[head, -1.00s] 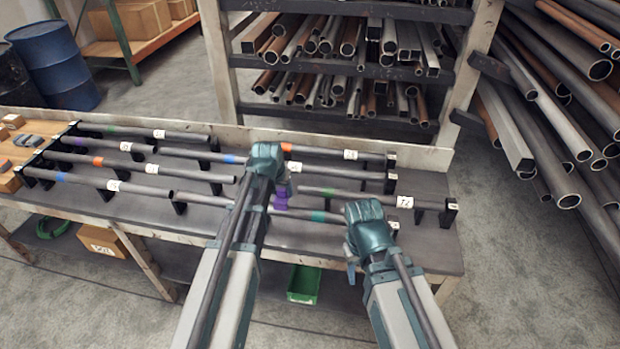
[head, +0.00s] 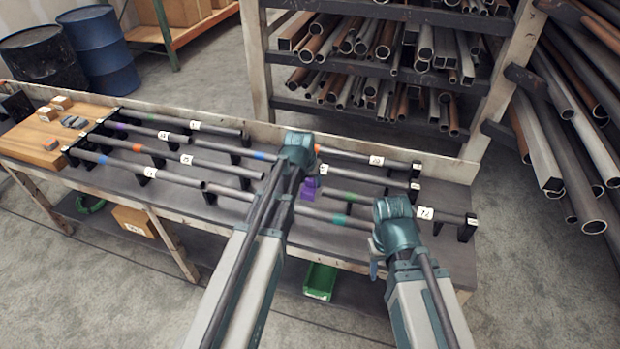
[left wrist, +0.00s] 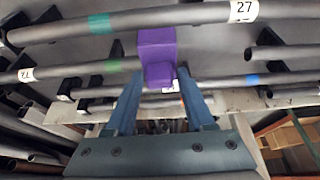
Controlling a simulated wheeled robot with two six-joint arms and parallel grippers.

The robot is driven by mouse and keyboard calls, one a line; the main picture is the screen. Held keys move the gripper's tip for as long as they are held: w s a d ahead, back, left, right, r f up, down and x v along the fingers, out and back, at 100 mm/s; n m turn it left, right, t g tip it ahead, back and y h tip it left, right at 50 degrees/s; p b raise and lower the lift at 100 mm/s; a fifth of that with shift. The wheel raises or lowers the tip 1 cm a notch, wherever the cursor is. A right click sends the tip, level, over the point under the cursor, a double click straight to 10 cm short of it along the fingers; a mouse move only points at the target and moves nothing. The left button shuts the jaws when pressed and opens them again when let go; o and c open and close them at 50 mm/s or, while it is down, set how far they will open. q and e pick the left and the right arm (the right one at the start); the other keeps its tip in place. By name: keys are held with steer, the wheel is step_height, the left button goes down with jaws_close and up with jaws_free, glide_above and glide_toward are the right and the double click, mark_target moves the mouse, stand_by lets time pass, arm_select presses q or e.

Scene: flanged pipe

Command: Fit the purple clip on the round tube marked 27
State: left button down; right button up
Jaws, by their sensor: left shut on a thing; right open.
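My left gripper (head: 304,175) is shut on the purple clip (head: 307,193), holding it over the tube rows. In the left wrist view the clip (left wrist: 157,50) is between the blue fingers (left wrist: 160,85), just beyond the fingertips. The round tube marked 27 (left wrist: 200,15) runs across the top of that view, with a teal band and a white label. The clip appears beside this tube, apart from it; its height cannot be told. In the head view the teal-banded tube (head: 325,214) is in the front row, its label hidden behind my left arm. My right gripper (head: 377,262) is open near the bench's front edge.
Several banded tubes lie on black supports along the bench (head: 225,212). A nearby green-banded tube (left wrist: 70,70) passes behind the clip in the wrist view. A wooden board (head: 32,138) is at the bench's left end; a green bin (head: 320,281) is below. A pipe rack (head: 385,88) stands behind.

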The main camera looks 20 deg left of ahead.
arm_select(q)
steer(key=b, duration=0.9)
glide_toward(310, 209)
steer(key=shift+w+f, duration=2.05)
steer(key=shift+f, duration=0.2)
steer(key=shift+f+b, duration=0.5)
steer(key=shift+f, duration=0.05)
steer(key=shift+c, duration=0.9)
jaws_free()
steer(key=p+v, duration=1.2)
steer(key=v, duration=0.2)
steer(key=shift+w+p, duration=0.1)
steer(key=shift+p, duration=0.3)
steer(key=shift+d, duration=0.1)
